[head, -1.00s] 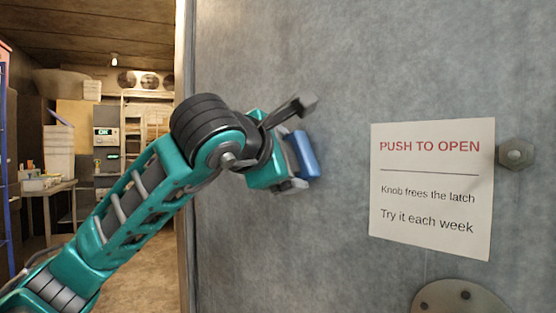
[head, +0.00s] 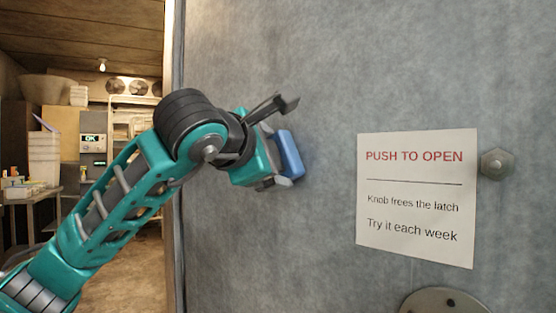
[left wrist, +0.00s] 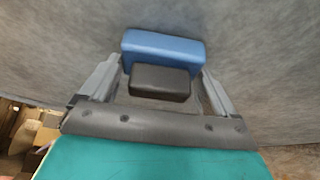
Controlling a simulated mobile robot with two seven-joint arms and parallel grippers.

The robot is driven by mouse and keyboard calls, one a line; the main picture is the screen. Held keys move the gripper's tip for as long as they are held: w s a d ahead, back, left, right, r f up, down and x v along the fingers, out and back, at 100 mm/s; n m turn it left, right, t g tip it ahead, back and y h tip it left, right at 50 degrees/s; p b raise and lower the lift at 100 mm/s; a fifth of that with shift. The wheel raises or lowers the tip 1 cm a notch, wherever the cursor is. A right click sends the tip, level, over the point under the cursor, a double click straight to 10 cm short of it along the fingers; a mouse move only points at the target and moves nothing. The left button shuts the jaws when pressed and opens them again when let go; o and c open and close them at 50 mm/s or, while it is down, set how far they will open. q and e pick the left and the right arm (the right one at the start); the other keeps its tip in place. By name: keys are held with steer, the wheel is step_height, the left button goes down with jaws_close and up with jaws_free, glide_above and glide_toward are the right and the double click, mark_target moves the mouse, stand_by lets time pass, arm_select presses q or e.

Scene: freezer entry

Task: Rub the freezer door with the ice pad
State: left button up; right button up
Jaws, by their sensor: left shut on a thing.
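The freezer door (head: 330,60) is a large grey, mottled panel filling the right of the head view. The ice pad is a blue block (head: 291,153) with a dark grip behind it; in the left wrist view its blue part (left wrist: 163,47) and the dark grip (left wrist: 160,82) sit between my fingers. My left gripper (head: 277,160) is shut on the pad and holds it at the door's left part. The blue face is turned to the door. I cannot tell for certain whether it touches. My right gripper is not in view.
A paper sign (head: 417,197) reading "PUSH TO OPEN" is on the door, with a hex knob (head: 497,164) beside it and a round metal plate (head: 444,301) below. Left of the door edge (head: 173,200) is a room with a table (head: 30,191) and shelving.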

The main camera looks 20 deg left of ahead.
arm_select(q)
steer(key=w+a, duration=0.2)
steer(key=a, duration=0.4)
steer(key=w+a+p, duration=0.1)
steer(key=w+a, duration=0.2)
steer(key=a, duration=0.4)
steer(key=shift+w+a, duration=0.15)
steer(key=shift+w, duration=0.15)
stand_by(0.9)
steer(key=shift+f, duration=0.1)
steer(key=s+a+b, duration=0.2)
steer(key=s, duration=0.3)
steer(key=shift+s, duration=0.3)
steer(key=shift+a, duration=0.15)
steer(key=shift+s+a+b, duration=0.3)
steer(key=shift+s+b, duration=0.05)
steer(key=shift+s, duration=0.35)
steer(key=shift+s+a+b, duration=0.25)
steer(key=shift+s+b, duration=0.05)
steer(key=shift+s, duration=0.4)
